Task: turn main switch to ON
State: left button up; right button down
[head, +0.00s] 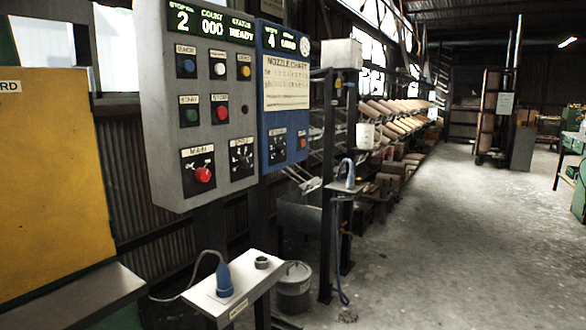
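The main switch (203,174) sits at the lower left of the grey control panel (160,100) in the head view. It has a red knob under a label reading MAIN, on a dark plate. Its exact position, ON or OFF, is too small to tell. The panel's display (211,22) is lit and shows 2, 000 and a status word that looks like READY. A second dark switch (241,157) is right of the main switch. Neither of my grippers is in view.
Green (191,115) and red (222,112) buttons sit above the main switch. A blue panel (285,90) adjoins on the right. Below stands a small white shelf (220,305) with a blue corded device (224,280). A yellow panel (50,170) is at left. The floor at right is open.

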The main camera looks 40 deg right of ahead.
aim_at(201, 174)
jog(key=z, duration=0.75)
